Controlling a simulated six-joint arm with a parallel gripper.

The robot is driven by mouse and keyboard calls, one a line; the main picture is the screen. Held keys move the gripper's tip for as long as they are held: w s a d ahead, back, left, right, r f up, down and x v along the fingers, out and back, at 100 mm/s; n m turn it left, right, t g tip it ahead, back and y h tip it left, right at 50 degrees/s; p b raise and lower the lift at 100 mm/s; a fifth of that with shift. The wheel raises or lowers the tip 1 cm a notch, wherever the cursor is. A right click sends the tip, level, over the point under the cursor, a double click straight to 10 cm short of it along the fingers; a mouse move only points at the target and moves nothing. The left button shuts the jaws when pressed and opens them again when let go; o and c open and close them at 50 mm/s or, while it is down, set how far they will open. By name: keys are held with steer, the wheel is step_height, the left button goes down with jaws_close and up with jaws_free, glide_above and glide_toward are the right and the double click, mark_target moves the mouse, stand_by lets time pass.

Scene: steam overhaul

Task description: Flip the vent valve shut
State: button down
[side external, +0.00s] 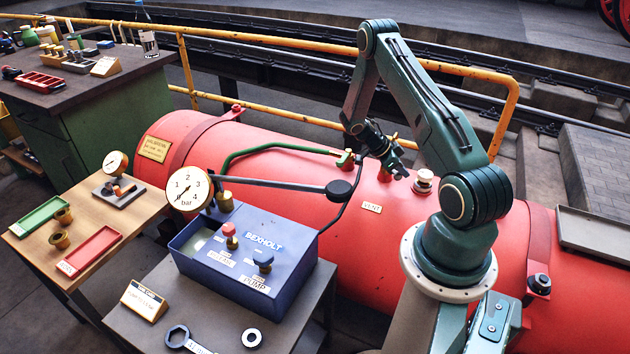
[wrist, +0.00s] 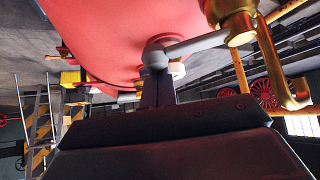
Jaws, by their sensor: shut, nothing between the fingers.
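The vent valve shows in the wrist view as a brass body (wrist: 232,12) at the upper right, with a grey lever (wrist: 195,44) ending in a round knob (wrist: 155,56). My gripper (wrist: 157,84) has its dark fingers together, with the tips right by the knob; I cannot tell whether they touch it. In the side view my gripper (side external: 402,172) is low over the top of the red tank (side external: 300,150), behind the VENT plate (side external: 372,208). There my wrist and fingers hide most of the valve.
A green hose fitting (side external: 345,159) stands left of my gripper, and a white-topped fitting (side external: 424,181) stands to its right. A blue pump box (side external: 245,250) with a pressure gauge (side external: 188,189) and a long black-ended lever (side external: 340,189) stands in front. A yellow railing (side external: 300,47) runs behind.

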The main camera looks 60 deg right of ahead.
steer(key=w+m+y, duration=0.1)
steer(key=w+a+m+g+y, duration=0.1)
steer(key=m, duration=0.1)
steer(key=shift+a+m, duration=0.3)
steer(key=w+m+y, duration=0.1)
steer(key=w+a+m+y, duration=0.1)
steer(key=w+m+y, duration=0.1)
steer(key=shift+w+m, duration=0.15)
steer(key=shift+m, duration=0.15)
steer(key=shift+w, duration=0.15)
stand_by(0.4)
steer(key=shift+s, duration=2.1)
steer(key=v, duration=1)
steer(key=shift+r, duration=0.35)
